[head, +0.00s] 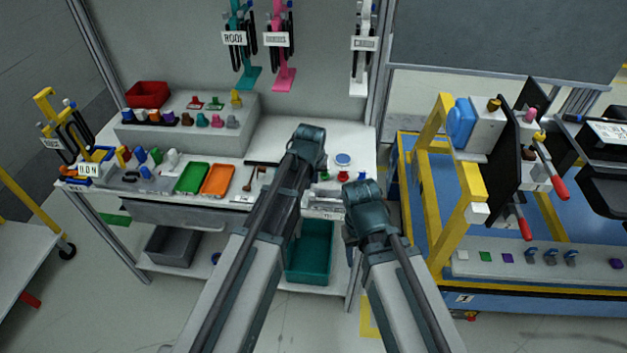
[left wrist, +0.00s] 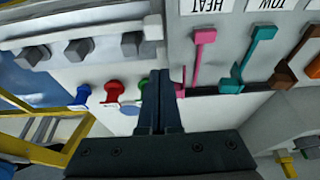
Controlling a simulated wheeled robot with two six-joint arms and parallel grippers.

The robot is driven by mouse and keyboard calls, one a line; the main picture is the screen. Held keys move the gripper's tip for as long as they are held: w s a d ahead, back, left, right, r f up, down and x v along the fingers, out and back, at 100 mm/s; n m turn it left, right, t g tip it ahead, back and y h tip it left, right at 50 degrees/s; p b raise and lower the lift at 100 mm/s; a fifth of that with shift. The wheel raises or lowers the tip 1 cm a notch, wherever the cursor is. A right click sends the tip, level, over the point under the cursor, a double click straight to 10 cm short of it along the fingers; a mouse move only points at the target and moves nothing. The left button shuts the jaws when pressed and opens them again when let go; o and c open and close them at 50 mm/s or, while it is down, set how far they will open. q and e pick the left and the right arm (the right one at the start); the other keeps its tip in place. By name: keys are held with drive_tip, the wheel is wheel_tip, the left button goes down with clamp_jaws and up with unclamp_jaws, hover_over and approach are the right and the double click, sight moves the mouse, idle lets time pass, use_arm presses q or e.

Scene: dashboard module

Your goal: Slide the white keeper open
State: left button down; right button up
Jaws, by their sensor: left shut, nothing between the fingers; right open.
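My left gripper (left wrist: 160,100) shows in the left wrist view, with its two dark fingers shut together and nothing between them. Its tips are beside a green knob (left wrist: 143,88) and a pink lever (left wrist: 198,52), over the bench; I cannot tell whether they touch anything. In the head view my arms hide this gripper. My right gripper does not show; only its arm is seen. I cannot pick out the white keeper for certain. A small white block (head: 479,212) sits on the yellow frame of the blue cart.
The bench (head: 345,133) holds a green tray (head: 193,178), an orange tray (head: 217,181) and several small parts. A red knob (left wrist: 114,90) and teal lever (left wrist: 252,55) flank the left gripper. A teal bin (head: 312,255) is below. The blue cart (head: 540,303) stands right.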

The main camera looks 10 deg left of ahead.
sight(312, 193)
use_arm(q)
drive_tip(key=s, duration=0.4)
drive_tip(key=shift+r, duration=0.2)
drive_tip(key=shift+s, duration=0.95)
drive_tip(key=shift+w, duration=0.1)
